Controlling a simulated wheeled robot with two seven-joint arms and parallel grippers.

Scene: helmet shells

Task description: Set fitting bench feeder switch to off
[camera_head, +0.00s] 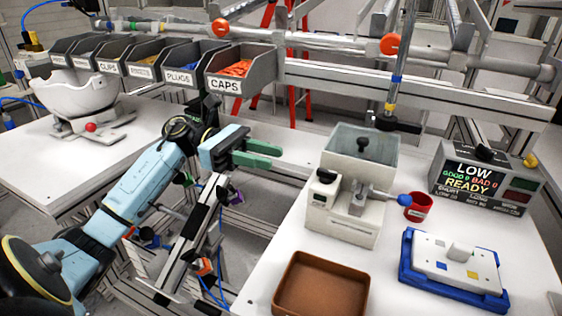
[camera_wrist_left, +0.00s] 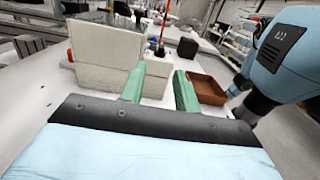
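The bench feeder (camera_head: 340,222) is a cream box with a clear grey hopper on the white bench. A small white switch box (camera_head: 322,196) with a dark knob on top sits at its front left; the switch position is too small to read. My left gripper (camera_head: 268,154) is to the left of the feeder, apart from it, with its two green fingers spread and nothing between them. In the left wrist view the cream feeder body (camera_wrist_left: 108,55) stands just beyond the left finger of that gripper (camera_wrist_left: 159,88). My right gripper is not in view.
A brown tray (camera_head: 320,287) lies in front of the feeder. A red cup (camera_head: 418,207), a blue-edged fixture (camera_head: 455,263) and a display box reading READY (camera_head: 487,182) stand to the right. Labelled bins (camera_head: 240,68) hang on a rail behind. A white helmet shell (camera_head: 75,92) is at left.

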